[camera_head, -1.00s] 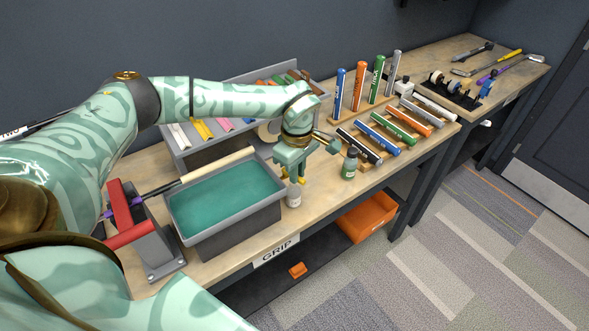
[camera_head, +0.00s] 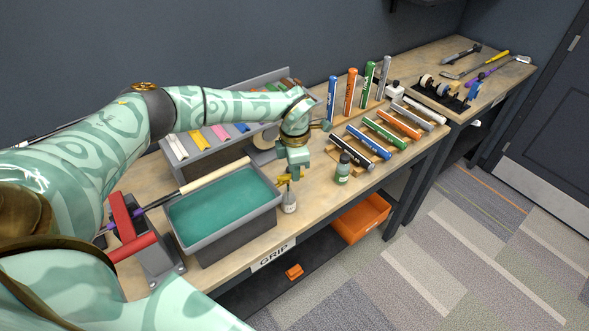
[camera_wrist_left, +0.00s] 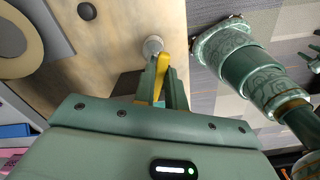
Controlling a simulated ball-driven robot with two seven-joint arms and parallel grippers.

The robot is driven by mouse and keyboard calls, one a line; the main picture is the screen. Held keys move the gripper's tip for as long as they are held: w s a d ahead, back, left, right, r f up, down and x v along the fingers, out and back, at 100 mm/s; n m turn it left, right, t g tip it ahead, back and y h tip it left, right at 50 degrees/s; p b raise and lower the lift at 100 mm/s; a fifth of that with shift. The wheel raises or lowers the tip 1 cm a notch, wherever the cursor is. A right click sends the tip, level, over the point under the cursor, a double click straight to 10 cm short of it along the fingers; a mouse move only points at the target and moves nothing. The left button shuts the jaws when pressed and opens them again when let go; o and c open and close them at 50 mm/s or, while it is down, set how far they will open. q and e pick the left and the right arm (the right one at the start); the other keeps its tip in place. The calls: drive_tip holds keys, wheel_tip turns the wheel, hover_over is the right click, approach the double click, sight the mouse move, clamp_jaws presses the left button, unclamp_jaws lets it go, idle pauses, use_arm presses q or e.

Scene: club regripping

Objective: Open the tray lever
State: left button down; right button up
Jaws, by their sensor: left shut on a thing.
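The tray (camera_head: 228,240) is a grey box holding teal liquid on the bench. A small yellow piece, which looks like the tray lever (camera_head: 283,179), sits just off the tray's right end and also shows in the left wrist view (camera_wrist_left: 164,66). My left gripper (camera_head: 291,174) points down there and is shut on this yellow piece. The fingers hide part of it, and its joint with the tray is hidden. My right gripper cannot be made out.
A red-handled clamp (camera_head: 137,244) stands left of the tray, with a club shaft (camera_head: 215,175) behind the tray. An orange bin (camera_head: 362,219) is below.

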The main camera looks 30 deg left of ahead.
use_arm(q)
drive_tip(key=shift+w+a+r+n, duration=0.1)
drive_tip(key=shift+w+a+n, duration=0.2)
drive_tip(key=shift+n, duration=0.6)
drive_tip(key=c, duration=1.4)
unclamp_jaws()
drive_tip(key=shift+c, duration=0.2)
wheel_tip(320, 180, up, 16)
drive_tip(key=shift+r, duration=0.15)
